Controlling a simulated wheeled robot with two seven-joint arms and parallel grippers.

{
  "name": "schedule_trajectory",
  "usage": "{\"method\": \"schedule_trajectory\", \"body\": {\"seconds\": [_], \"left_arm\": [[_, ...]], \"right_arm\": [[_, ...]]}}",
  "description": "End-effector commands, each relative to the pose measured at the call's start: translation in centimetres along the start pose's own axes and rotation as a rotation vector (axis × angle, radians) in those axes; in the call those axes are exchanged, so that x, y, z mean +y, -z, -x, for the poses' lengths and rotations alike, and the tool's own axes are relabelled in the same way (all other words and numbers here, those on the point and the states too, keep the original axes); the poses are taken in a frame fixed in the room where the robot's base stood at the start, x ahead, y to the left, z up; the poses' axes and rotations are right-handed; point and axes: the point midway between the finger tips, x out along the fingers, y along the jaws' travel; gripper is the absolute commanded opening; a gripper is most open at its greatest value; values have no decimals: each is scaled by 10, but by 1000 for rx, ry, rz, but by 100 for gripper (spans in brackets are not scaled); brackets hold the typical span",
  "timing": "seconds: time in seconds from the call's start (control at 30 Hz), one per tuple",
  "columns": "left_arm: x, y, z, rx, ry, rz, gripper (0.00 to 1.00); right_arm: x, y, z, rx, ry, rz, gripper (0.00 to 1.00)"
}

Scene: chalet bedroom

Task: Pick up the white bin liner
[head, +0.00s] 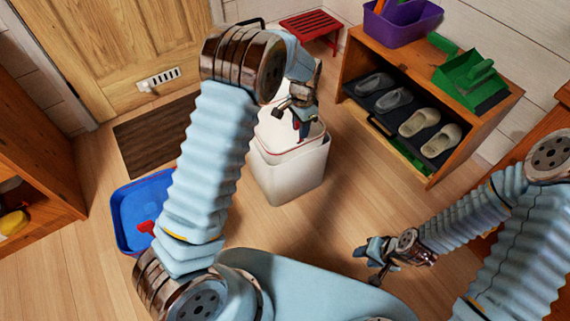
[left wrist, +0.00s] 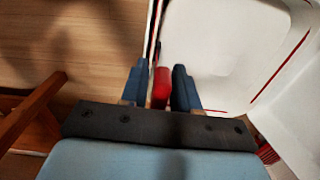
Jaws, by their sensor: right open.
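The white bin liner (head: 268,137) has a thin red rim. It stands up out of a white bin (head: 290,180), with its lower part hidden inside. My left gripper (head: 303,128) points down at the liner's top, and its arm covers part of the liner's left side. In the left wrist view, the liner (left wrist: 220,45) fills the right, and a red strip sits closely between the two blue fingers of my left gripper (left wrist: 159,85). My right gripper (head: 370,260) is open and empty, low over the floor at the right.
A blue tub (head: 130,228) with something red stands left of my arm. A wooden shoe rack (head: 362,62) holds slippers, with a purple box (head: 402,20) and green dustpan (head: 470,80) on top. A red stool (head: 312,25) is behind. Floor between bin and rack is clear.

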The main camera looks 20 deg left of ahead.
Motion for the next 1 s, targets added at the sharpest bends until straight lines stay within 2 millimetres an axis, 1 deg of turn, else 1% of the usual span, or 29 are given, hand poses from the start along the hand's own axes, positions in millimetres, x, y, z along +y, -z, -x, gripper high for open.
{"method": "schedule_trajectory", "body": {"seconds": [0.03,0.17,0.2,1.0], "left_arm": [[0,0,0,0,0,0,22],[0,0,0,0,0,0,2],[0,0,0,0,0,0,0],[0,0,0,1,0,0,0]], "right_arm": [[0,0,0,0,0,0,43],[0,0,0,0,0,0,43],[0,0,0,0,0,0,43],[0,0,0,0,0,0,43]]}}
